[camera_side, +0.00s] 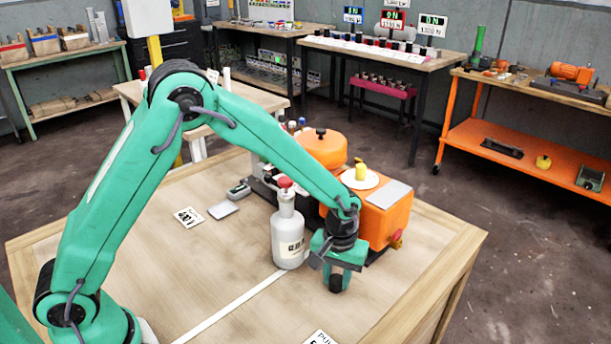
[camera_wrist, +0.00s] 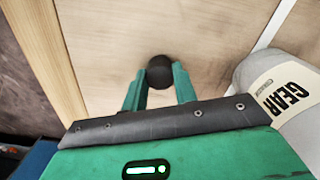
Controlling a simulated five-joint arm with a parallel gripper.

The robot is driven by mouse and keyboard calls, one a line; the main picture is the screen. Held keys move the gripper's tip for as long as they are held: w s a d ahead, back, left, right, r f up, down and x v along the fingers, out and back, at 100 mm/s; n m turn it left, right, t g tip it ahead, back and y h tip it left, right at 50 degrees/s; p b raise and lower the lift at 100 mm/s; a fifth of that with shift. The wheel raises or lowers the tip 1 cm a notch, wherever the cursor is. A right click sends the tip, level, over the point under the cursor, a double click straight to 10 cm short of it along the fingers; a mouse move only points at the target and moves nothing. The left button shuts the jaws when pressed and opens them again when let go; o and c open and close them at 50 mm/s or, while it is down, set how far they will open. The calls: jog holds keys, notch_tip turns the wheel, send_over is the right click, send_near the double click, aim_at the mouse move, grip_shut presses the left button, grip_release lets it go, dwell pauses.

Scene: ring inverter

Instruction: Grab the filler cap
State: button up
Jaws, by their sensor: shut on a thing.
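The filler cap, a dark round piece (camera_wrist: 159,72), sits between the two green fingers of my gripper (camera_wrist: 159,88) in the wrist view. The fingers are shut on it. In the side view the cap (camera_side: 336,284) shows as a black knob at the lower end of my gripper (camera_side: 337,272), over the wooden bench top (camera_side: 400,300). Whether it touches the wood is hard to tell. The orange gear housing (camera_side: 385,222) stands just behind my gripper, with a white disc and a yellow piece on top.
A white bottle marked GEAR (camera_side: 288,232) stands close left of my gripper; it also shows at the right of the wrist view (camera_wrist: 280,85). An orange dome (camera_side: 320,149) is behind. Small cards lie to the left. The bench front is mostly clear.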

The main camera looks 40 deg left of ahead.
aim_at(337, 280)
jog(key=shift+r, duration=0.15)
jog(key=shift+r, duration=0.55)
jog(key=r, duration=0.3)
jog(key=shift+s+d+r, duration=0.1)
jog(key=shift+s+d, duration=0.1)
jog(key=shift+d, duration=0.05)
jog(key=s+d+r, duration=0.4)
jog(key=s, duration=0.1)
jog(key=s+d+r, duration=0.2)
jog(key=s+d, duration=0.1)
jog(key=shift+s+r, duration=0.25)
